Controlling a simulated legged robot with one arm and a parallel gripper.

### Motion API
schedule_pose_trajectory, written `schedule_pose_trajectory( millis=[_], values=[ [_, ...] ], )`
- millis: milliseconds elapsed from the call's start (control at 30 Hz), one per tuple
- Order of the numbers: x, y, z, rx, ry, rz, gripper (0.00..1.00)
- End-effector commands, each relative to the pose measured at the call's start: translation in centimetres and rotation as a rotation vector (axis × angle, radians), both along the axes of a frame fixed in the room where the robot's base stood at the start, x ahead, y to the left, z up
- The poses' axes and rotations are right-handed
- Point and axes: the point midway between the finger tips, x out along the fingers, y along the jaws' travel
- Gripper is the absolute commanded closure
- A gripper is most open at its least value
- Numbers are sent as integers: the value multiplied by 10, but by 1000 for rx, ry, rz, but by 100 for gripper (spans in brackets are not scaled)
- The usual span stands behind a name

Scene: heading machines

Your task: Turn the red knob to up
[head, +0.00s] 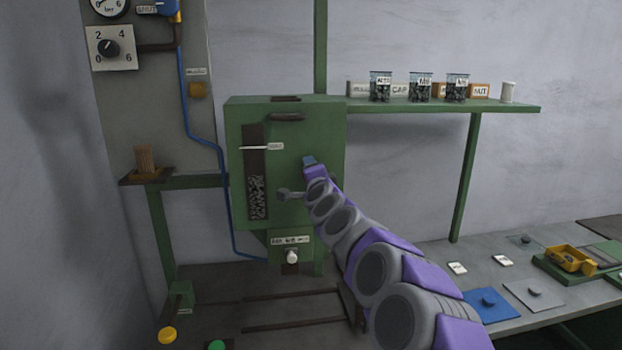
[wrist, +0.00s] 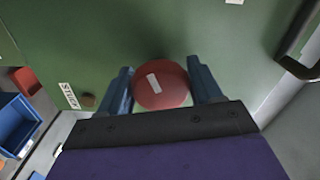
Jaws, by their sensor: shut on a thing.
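The red knob (wrist: 161,85) sits on the green panel in the wrist view, between the two blue fingers of my gripper (wrist: 164,86). The fingers are shut on its sides. A short white stripe on the knob's face runs nearly up and down in the picture, tilted slightly. In the head view my gripper (head: 308,161) is at the right part of the green machine's front (head: 295,185); the knob is hidden there.
A grey crank-like part (head: 290,195) sticks out left of my wrist. A dark handle (wrist: 300,40) shows at the wrist view's right. A shelf with jars (head: 450,104) is at the right, above a bench with a blue plate (head: 490,305).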

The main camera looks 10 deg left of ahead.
Motion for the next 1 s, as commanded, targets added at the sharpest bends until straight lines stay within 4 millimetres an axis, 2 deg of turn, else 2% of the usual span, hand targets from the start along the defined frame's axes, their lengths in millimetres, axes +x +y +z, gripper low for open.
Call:
schedule_pose_trajectory(
  millis=[33,1000],
  values=[
    [0,1,-5,43,18,3,66],
    [0,3,-6,926,277,0,67]
  ],
)
